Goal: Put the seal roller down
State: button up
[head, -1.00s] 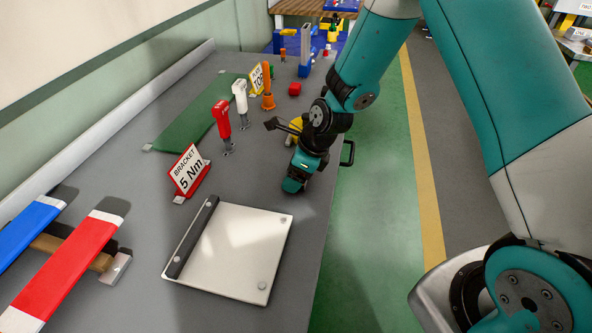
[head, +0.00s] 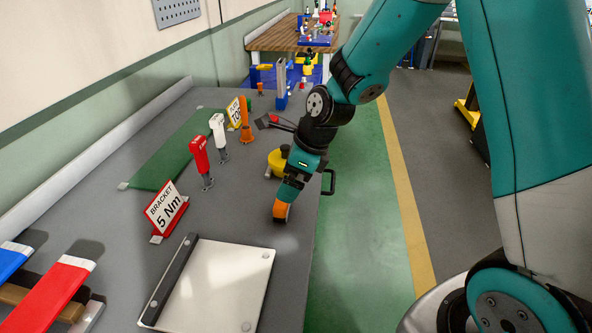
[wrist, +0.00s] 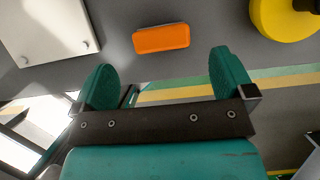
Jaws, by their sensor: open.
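An orange piece, which I take to be the seal roller (head: 281,210), is at the grey bench's right side, just below my gripper (head: 287,192). In the wrist view the orange roller (wrist: 161,38) lies flat on the bench as a rounded block. My gripper's two teal fingers (wrist: 161,66) are spread wide, with nothing between them. The roller is beyond the fingertips, apart from both. In the head view the fingers partly cover its top.
A white plate (head: 225,283) with a dark bar lies in front. Red (head: 200,157) and white tools (head: 217,129) stand left, beside the "BRACKET 5 Nm" sign (head: 167,209).

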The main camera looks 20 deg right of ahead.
jog(key=s+a+r+n+g, duration=0.1)
jog(key=s+r+n, duration=0.3)
jog(key=s+n, duration=0.4)
jog(key=s+a+r+n, duration=0.3)
jog(key=s+r+n, duration=0.2)
jog(key=n, duration=0.8)
jog(key=s+a+r+n+g, duration=0.1)
jog(key=s+r+n, duration=0.3)
jog(key=s+n, duration=0.6)
jog(key=shift+s+a+r+n+g, duration=0.3)
jog(key=shift+s+a+r+n, duration=0.15)
jog(key=shift+a, duration=0.35)
jog(key=shift+w, duration=0.15)
jog(key=shift+c, duration=0.2)
